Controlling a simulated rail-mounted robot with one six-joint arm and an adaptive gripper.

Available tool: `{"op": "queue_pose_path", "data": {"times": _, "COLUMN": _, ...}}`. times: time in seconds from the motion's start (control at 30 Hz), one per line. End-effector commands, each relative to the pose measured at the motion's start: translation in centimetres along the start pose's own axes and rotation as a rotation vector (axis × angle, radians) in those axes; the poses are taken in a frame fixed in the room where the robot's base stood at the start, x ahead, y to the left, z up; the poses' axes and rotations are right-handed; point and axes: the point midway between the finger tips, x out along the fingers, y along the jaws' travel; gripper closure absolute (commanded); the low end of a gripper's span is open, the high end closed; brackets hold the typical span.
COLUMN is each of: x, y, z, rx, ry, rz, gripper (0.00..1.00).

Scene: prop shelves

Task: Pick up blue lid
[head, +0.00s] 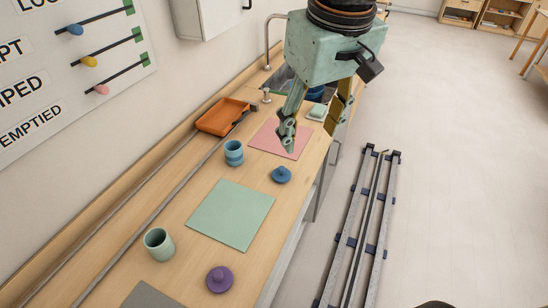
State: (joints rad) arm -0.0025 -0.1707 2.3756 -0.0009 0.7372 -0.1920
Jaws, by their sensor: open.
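The blue lid (281,175) is a small round disc with a knob on top. It lies on the wooden counter, between the pink mat and the green mat, near the counter's front edge. My gripper (307,142) hangs above the counter over the pink mat, up and to the right of the lid in the picture. Its fingers are apart and nothing shows between them. The gripper is not touching the lid.
A blue cup (234,153) stands left of the lid. A pink mat (262,141), a green mat (230,213), a green cup (159,243), a purple lid (220,279) and an orange tray (220,116) are on the counter (187,190). Floor rails (352,240) run alongside.

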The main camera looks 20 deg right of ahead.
Motion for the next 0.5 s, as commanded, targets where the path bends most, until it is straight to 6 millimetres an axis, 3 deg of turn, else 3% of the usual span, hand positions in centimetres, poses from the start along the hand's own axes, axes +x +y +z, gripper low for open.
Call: {"op": "queue_pose_path", "data": {"times": 0.5, "x": 4.5, "y": 1.1, "z": -6.0, "rx": -0.087, "ry": -0.066, "rz": -0.016, "gripper": 0.48}}
